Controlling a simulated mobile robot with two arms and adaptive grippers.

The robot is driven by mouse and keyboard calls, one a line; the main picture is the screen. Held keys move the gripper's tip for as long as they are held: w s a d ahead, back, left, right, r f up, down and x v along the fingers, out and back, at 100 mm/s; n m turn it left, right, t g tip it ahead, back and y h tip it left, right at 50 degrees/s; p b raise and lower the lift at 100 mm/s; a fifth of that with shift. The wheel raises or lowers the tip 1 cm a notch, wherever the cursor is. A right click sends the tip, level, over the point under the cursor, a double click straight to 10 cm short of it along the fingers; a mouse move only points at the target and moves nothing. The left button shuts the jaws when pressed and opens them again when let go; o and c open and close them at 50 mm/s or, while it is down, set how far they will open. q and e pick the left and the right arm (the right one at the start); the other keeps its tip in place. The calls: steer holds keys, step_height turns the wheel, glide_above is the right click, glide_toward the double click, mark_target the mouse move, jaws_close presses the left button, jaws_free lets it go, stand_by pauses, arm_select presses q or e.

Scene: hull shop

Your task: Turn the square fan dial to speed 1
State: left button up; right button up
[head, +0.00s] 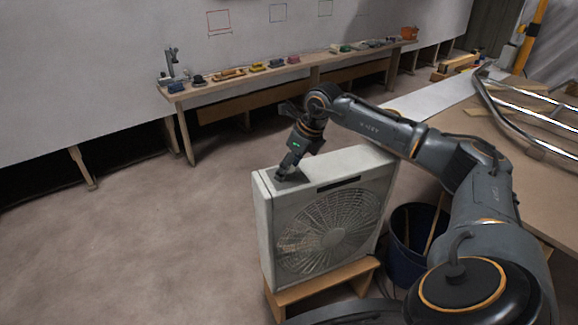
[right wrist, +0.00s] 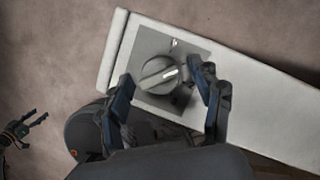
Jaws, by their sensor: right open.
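The square white box fan (head: 328,215) stands upright on a low wooden stool. Its round grey dial (right wrist: 157,76) sits on a grey plate (right wrist: 146,42) on the fan's top; a white mark on the dial points right and slightly up in the right wrist view. My right gripper (head: 284,172) reaches down to the top left of the fan and hides the dial in the head view. In the right wrist view its open fingers (right wrist: 165,74) lie on either side of the dial; contact cannot be told. A small claw-like shape at the left edge there seems to be my left gripper (right wrist: 25,127).
The wooden stool (head: 322,284) carries the fan. A dark blue bucket (head: 407,258) stands right of it, near a worktable (head: 545,185) with metal rails. A long bench (head: 232,86) with small items runs along the back wall. The floor left of the fan is clear.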

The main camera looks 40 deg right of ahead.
steer(key=v, duration=1.2)
steer(key=shift+f, duration=0.1)
